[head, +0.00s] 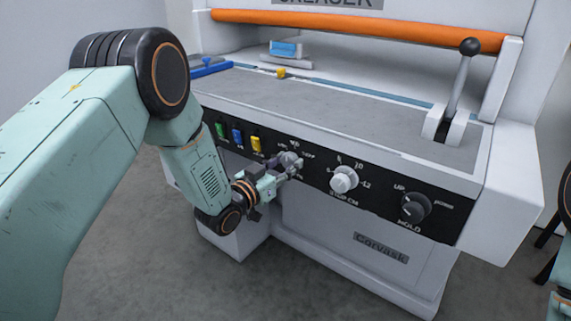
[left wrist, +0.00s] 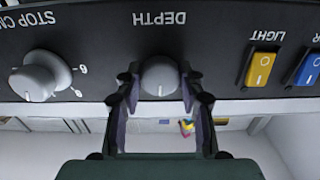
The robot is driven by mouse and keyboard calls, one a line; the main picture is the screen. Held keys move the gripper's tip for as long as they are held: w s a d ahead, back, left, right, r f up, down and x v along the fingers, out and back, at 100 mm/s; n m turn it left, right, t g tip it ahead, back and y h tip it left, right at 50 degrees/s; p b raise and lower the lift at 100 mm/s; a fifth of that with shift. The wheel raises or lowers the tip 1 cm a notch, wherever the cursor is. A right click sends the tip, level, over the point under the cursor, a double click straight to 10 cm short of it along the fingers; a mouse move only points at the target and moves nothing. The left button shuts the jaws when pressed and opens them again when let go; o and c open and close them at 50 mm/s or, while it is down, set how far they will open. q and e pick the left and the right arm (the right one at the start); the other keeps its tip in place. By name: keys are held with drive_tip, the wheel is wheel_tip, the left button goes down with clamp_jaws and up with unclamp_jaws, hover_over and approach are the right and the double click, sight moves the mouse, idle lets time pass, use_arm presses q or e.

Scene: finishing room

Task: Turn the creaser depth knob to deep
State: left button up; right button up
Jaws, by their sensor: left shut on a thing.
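The creaser (head: 330,100) is a white machine with a dark control panel across its front. The grey depth knob (head: 289,159) sits left of the panel's middle. In the left wrist view the depth knob (left wrist: 160,76) appears below an upside-down DEPTH label. My left gripper (head: 287,172) is at the panel, shut on this knob, with one finger on each side of it. It also shows in the left wrist view (left wrist: 160,95). The small markings around the knob are partly covered or too small to read, and I cannot tell its setting. My right gripper is not in view.
A pale STOP CM knob (head: 344,179) and a black MOLD knob (head: 414,208) are to the right. Green, blue and yellow switches (head: 257,144) are to the left. A lever (head: 463,80) stands on top at right. A blue-handled item (head: 211,68) lies on the bed.

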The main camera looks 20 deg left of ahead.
use_arm(q)
drive_tip(key=m+p, duration=0.1)
drive_tip(key=m, duration=0.4)
drive_tip(key=shift+m+p, duration=0.3)
drive_tip(key=shift+m, duration=0.1)
drive_tip(key=m+p, duration=0.1)
drive_tip(key=m, duration=0.5)
idle(0.5)
drive_tip(key=o, duration=1.2)
drive_tip(key=shift+a, duration=0.1)
drive_tip(key=shift+c, duration=0.2)
